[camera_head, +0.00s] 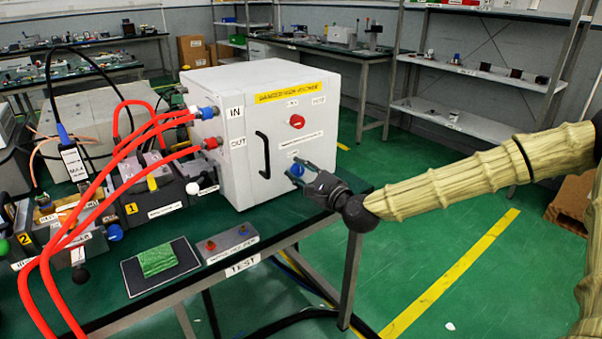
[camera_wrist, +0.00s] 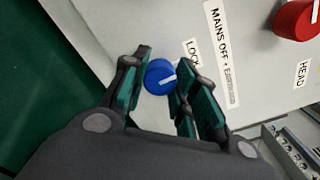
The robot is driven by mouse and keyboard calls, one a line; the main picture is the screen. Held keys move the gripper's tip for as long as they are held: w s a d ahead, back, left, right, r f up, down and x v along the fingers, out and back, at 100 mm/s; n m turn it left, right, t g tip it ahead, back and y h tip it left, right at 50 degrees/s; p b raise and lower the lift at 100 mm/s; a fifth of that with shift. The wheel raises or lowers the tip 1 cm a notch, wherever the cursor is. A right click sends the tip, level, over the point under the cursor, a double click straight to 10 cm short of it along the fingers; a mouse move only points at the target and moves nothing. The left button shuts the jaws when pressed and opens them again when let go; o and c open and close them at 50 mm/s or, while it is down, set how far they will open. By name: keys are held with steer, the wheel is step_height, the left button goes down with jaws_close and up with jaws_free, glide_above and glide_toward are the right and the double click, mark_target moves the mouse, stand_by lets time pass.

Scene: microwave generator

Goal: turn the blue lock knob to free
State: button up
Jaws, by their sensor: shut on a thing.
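The blue lock knob (camera_head: 297,170) is on the front face of the white cabinet (camera_head: 240,180), low, below the red knob. In the wrist view the blue knob (camera_wrist: 160,77) sits between my gripper's fingers, with a white pointer line on its face slanting across it. My gripper (camera_head: 300,175) reaches the cabinet front from the right, its fingers shut on the knob from both sides. A label reading LOCK (camera_wrist: 193,53) is beside the knob; any further word on it is hidden behind a finger or cannot be read.
A red knob (camera_head: 297,121) and a black door handle (camera_head: 263,152) are on the same face. Red hoses (camera_head: 130,135) run to the cabinet's left side. Floor to the right is free.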

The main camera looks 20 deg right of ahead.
steer(key=n, duration=0.3)
steer(key=shift+n, duration=0.4)
steer(key=n, duration=0.4)
steer(key=shift+n, duration=0.3)
steer(key=n, duration=0.4)
steer(key=shift+n, duration=0.3)
steer(key=shift+f+n, duration=0.15)
steer(key=shift+n, duration=2.05)
steer(key=shift+s, duration=0.1)
steer(key=o, duration=1)
steer(key=v, duration=1.2)
